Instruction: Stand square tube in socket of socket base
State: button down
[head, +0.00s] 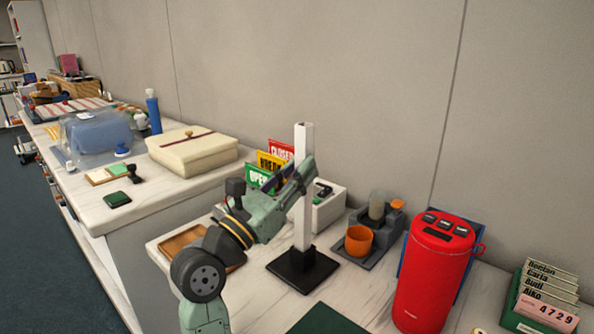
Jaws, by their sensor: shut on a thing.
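The white square tube (304,203) stands upright in the head view. Its lower end meets the raised socket of the black socket base (290,283), which lies flat on the counter. From this view the lower end appears to be inside the socket, but how deep it sits cannot be told. My gripper (304,173) reaches in from the left and is shut on the upper part of the tube. The far finger is partly hidden behind the tube.
A red cylinder speaker (434,275) stands right of the base. An orange cup (359,240) and a grey holder (385,215) are behind it. A white box (327,208) stands close behind the tube. A wooden tray (180,243) lies left, partly behind my arm. A green mat (328,321) lies in front.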

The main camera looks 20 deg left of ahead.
jog(key=shift+f, duration=0.2)
jog(key=shift+f+b, duration=0.65)
jog(key=shift+f, duration=0.25)
dwell(0.5)
jog(key=c, duration=1.3)
grip_release()
jog(key=o, duration=0.5)
jog(key=shift+o, duration=0.2)
jog(key=shift+s, duration=0.1)
